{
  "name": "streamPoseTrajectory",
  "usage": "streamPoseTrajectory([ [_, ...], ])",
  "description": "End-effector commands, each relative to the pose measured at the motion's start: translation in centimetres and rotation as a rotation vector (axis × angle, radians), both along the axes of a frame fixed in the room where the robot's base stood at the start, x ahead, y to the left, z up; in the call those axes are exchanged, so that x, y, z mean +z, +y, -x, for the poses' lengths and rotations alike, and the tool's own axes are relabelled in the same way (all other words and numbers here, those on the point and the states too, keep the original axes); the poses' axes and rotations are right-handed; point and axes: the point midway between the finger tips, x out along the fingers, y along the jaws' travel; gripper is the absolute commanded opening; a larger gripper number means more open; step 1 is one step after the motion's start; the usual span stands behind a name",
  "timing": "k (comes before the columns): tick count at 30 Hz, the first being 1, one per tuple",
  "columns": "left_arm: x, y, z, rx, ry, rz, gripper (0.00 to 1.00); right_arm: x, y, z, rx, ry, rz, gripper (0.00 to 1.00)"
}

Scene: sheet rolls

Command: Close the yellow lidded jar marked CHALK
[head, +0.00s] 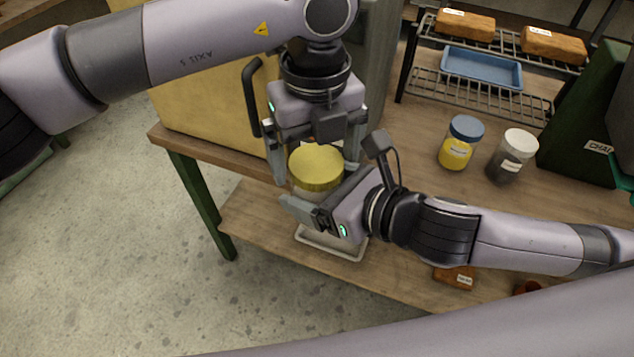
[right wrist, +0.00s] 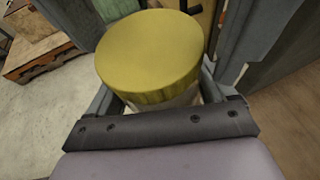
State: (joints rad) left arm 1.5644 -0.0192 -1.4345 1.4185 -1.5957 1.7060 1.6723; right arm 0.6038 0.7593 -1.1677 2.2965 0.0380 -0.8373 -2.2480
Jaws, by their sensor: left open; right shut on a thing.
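The jar with the yellow lid (head: 316,166) is held upright above the bench's front edge. The lid sits on top of the jar's pale clear body; whether it is fully seated I cannot tell. No CHALK marking shows on it. My right gripper (head: 322,198) is shut on the jar body below the lid. The right wrist view shows the lid (right wrist: 150,50) from above, with the body (right wrist: 180,98) between the fingers. My left gripper (head: 314,160) points down from above, open, with its fingers on either side of the lid.
A white tray (head: 332,246) lies below the jar. A blue-lidded jar with yellow contents (head: 460,142) and a white-lidded jar with dark contents (head: 512,155) stand to the right. Behind is a wire rack with wooden blocks (head: 465,24) and a blue tray (head: 482,67). A yellow cabinet (head: 205,105) stands left.

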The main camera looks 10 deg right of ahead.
Motion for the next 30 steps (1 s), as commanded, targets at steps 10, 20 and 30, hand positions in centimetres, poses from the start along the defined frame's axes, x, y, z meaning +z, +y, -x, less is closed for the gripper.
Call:
streamPoseTrajectory([
  [10,-0.25,0.00,0.00,0.000,0.000,0.001,0.90,0.13,0.03,-0.02,0.001,-0.003,-0.002,0.00],
  [20,-0.22,0.02,-0.01,-0.038,-0.001,0.000,0.39,0.11,0.00,-0.03,0.000,-0.003,-0.001,0.00],
  [30,-0.22,0.04,-0.02,-0.295,0.001,0.000,0.39,0.09,-0.02,-0.05,-0.001,-0.002,0.000,0.00],
])
